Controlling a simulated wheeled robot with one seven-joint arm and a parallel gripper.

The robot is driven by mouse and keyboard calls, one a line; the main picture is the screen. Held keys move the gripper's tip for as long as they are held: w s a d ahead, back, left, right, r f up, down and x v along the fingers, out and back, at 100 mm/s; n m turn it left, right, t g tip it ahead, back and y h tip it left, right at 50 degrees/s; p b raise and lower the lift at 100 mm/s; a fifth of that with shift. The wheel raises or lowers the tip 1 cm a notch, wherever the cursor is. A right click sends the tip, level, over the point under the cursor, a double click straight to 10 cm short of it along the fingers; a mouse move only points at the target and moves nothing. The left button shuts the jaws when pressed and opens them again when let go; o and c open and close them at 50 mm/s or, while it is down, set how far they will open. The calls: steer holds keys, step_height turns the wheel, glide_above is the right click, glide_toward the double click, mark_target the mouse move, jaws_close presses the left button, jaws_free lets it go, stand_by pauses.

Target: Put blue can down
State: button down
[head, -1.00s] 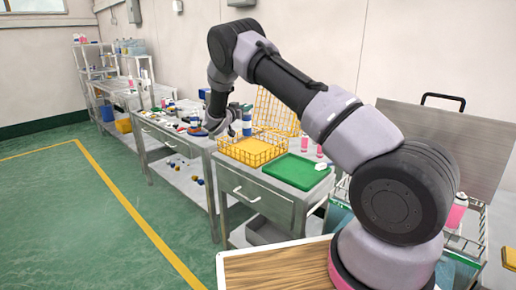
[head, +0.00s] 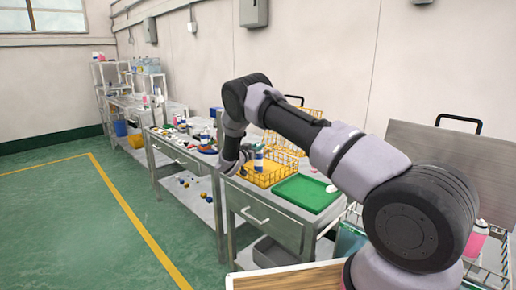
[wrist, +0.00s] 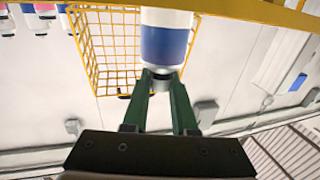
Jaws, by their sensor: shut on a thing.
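The blue can (head: 258,161) is white with a wide blue band, and it shows large in the wrist view (wrist: 165,45). My gripper (wrist: 162,78) is shut on its narrow grey neck end. In the head view my gripper (head: 247,158) is at the left side of the yellow wire basket (head: 270,178), with the can at the basket's back left part. I cannot tell whether the can touches the basket floor or hangs above it.
A green tray (head: 307,194) lies on the bench right of the basket. Another yellow wire basket (head: 297,119) stands behind. Small parts and bottles crowd the bench to the left. Pink-and-white bottles (wrist: 45,10) show at the wrist view's upper left.

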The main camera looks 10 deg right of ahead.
steer(key=c, duration=0.5)
jaws_free()
steer(key=shift+f, duration=0.15)
steer(key=shift+c, duration=0.2)
steer(key=shift+s+a, duration=0.1)
